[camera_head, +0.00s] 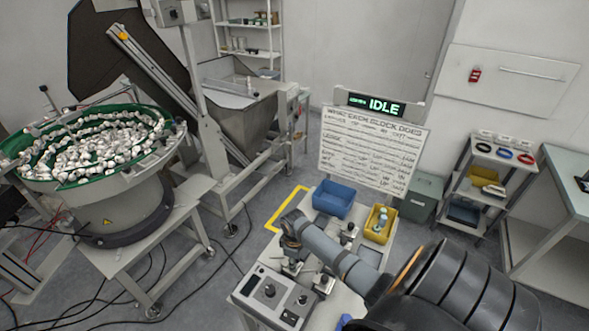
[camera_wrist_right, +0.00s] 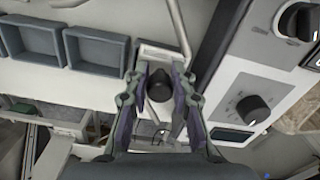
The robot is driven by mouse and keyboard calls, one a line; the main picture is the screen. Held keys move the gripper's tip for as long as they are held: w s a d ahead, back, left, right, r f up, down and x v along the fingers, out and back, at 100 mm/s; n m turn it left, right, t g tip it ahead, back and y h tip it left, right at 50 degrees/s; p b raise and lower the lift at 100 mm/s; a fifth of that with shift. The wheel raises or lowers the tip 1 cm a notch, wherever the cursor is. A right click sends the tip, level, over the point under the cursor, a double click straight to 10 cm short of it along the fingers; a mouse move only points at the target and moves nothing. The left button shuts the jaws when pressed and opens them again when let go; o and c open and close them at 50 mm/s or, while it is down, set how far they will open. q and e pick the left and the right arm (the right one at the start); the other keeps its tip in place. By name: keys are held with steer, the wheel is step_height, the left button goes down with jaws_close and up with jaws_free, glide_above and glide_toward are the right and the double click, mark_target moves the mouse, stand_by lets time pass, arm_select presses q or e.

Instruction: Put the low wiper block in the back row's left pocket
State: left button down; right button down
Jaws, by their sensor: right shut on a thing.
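My right gripper (camera_head: 291,258) points down over the cell table, just behind the control box. In the right wrist view its two fingers (camera_wrist_right: 159,92) are shut on a dark round knob (camera_wrist_right: 159,87). The knob sits over a pale plate; I cannot tell whether this is the low wiper block or whether it is lifted. Small metal blocks (camera_head: 325,283) stand near the gripper in the head view. My left gripper is not in view.
The control box (camera_head: 272,298) with knobs is close in front of the gripper; it also shows in the wrist view (camera_wrist_right: 252,108). A blue bin (camera_head: 333,198) and a yellow bin (camera_head: 381,223) stand at the table's back, before a whiteboard (camera_head: 375,152). A green bowl feeder (camera_head: 85,150) stands left.

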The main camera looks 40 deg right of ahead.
steer(key=shift+f, duration=0.15)
steer(key=c, duration=1)
jaws_free()
steer(key=shift+c, duration=0.2)
step_height(320, 180, up, 12)
